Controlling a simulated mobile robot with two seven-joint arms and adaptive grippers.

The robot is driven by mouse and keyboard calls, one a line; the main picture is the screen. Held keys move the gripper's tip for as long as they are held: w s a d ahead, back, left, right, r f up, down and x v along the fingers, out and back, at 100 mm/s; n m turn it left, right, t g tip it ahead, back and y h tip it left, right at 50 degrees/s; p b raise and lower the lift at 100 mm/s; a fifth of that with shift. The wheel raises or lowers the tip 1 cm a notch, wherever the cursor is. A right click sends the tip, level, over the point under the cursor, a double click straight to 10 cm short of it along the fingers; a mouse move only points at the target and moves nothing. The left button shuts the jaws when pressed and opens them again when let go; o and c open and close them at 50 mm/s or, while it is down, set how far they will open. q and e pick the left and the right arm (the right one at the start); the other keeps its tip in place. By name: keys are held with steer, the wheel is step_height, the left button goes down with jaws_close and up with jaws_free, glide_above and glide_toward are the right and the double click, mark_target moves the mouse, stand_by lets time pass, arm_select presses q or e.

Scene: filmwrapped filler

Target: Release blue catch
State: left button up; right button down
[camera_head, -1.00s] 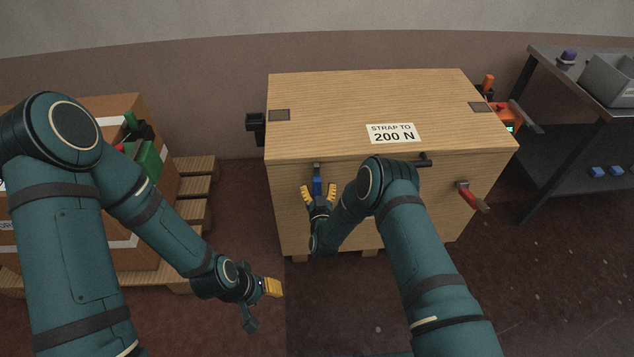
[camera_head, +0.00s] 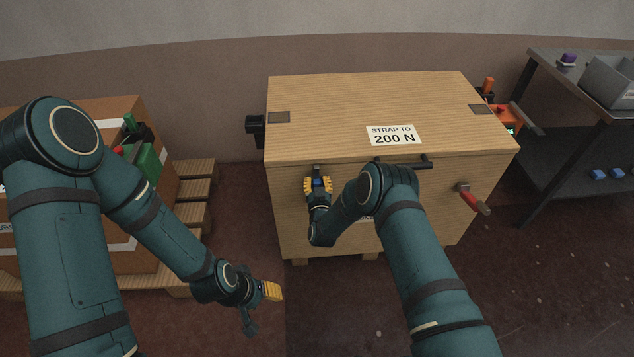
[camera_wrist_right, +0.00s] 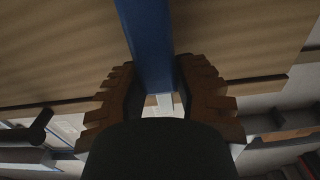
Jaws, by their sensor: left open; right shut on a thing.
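The blue catch (camera_head: 318,182) is on the upper front face of a wooden crate (camera_head: 410,215), left of its middle. My right gripper (camera_head: 317,187) is at the crate front, with its yellow fingers shut on the blue catch from both sides. In the right wrist view the catch (camera_wrist_right: 147,42) is a long blue bar running between the finger pads of the gripper (camera_wrist_right: 155,88). The fingers cover part of the catch in the head view. My left gripper (camera_head: 270,291) is open and empty, low over the floor left of the crate.
The crate lid carries a label (camera_head: 394,135) reading "STRAP TO 200 N". A dark bench (camera_head: 568,140) stands right; pallets (camera_head: 195,180) and a brown box lie left.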

steer(key=s+t, duration=0.1)
steer(key=s+f+t, duration=0.1)
steer(key=s+t, duration=0.1)
steer(key=shift+s+t, duration=0.15)
steer(key=shift+t, duration=0.15)
steer(key=shift+s+f+t, duration=0.35)
steer(key=shift+s+t, duration=0.35)
steer(key=shift+t, duration=0.15)
steer(key=shift+s+f+t, duration=0.35)
steer(key=shift+s+t, duration=0.3)
steer(key=shift+t, duration=0.2)
arm_select(q)
steer(key=shift+o, duration=0.2)
